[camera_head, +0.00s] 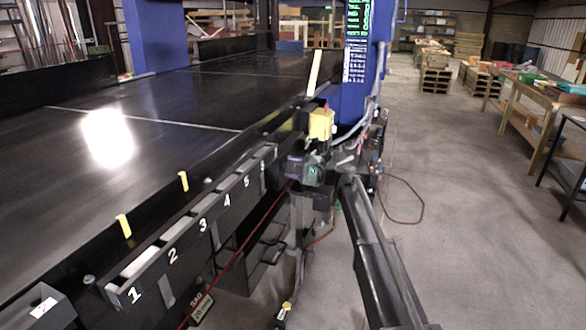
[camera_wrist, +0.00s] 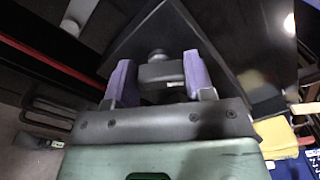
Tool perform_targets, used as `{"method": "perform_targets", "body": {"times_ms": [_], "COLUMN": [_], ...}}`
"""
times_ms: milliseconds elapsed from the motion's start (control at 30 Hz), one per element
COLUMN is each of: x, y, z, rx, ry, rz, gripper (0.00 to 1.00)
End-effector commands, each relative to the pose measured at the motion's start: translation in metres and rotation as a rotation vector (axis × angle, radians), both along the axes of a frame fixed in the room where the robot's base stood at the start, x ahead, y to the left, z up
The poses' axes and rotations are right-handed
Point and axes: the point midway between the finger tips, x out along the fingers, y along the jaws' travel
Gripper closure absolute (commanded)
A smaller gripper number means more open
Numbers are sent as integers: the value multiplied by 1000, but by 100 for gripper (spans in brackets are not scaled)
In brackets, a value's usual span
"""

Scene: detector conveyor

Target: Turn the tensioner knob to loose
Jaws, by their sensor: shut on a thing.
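The tensioner knob (camera_wrist: 160,74) is a dark block with a round black cap at its far end, seen in the wrist view. My gripper (camera_wrist: 158,84) has its two purple fingers on either side of it, shut on the knob. The knob is hidden there behind the gripper and wrist. I cannot read any loose or tight mark beside the knob.
The black conveyor belt (camera_head: 190,110) fills the left. Numbered bins (camera_head: 173,248) run along its near side, with a red cord (camera_head: 245,243) below. A yellow box (camera_head: 321,124) and a blue post (camera_head: 352,95) stand just beyond my gripper.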

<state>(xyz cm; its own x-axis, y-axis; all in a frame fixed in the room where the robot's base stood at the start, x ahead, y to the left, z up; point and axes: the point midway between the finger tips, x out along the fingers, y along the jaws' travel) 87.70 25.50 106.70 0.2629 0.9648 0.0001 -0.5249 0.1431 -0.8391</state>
Motion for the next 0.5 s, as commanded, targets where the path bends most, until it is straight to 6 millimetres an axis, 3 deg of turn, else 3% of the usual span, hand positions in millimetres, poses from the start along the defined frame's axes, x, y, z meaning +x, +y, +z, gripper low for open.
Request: {"method": "perform_targets", "body": {"times_ms": [500], "x": [-1], "y": [0], "z": [-2], "rx": [-115], "ry": [-419], "rz": [1], "gripper": [75]}}
